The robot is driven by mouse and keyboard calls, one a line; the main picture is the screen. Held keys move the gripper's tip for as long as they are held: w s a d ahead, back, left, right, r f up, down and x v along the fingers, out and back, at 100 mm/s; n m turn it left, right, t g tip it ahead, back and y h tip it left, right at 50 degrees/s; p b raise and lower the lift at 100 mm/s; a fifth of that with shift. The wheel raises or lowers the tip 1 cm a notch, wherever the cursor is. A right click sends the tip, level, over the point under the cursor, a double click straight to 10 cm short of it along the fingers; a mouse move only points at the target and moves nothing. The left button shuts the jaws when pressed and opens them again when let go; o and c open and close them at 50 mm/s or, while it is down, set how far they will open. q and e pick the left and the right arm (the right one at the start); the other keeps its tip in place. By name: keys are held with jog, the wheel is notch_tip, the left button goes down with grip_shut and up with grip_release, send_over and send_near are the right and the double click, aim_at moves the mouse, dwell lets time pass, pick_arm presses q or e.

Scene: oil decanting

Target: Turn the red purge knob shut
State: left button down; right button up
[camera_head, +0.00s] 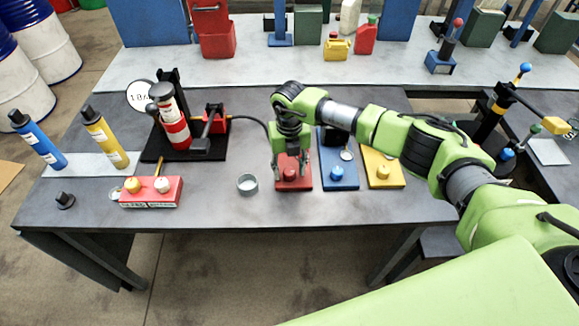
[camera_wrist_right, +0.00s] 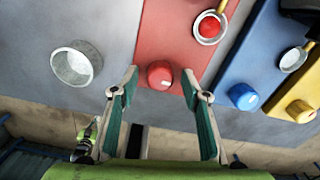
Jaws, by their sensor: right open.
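The red purge knob (camera_head: 290,174) is a round red knob with a pale mark on its face, on the near part of the red panel (camera_head: 300,184). It also shows in the right wrist view (camera_wrist_right: 159,74). My right gripper (camera_head: 291,164) is open above the panel, its fingers pointing down at the knob. In the wrist view the open gripper (camera_wrist_right: 160,78) has one fingertip on each side of the knob, with gaps; contact is not visible. The arm hides the far part of the panel in the head view. My left gripper does not show in the head view.
A blue panel (camera_head: 340,184) and a yellow panel (camera_head: 384,182) with similar knobs stand close to the right. An empty metal cup (camera_head: 247,183) stands left of the red panel. A red block with knobs (camera_head: 150,192) is farther left. The table's front edge is near.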

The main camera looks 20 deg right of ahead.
jog(key=shift+f, duration=0.2)
jog(key=c, duration=1.1)
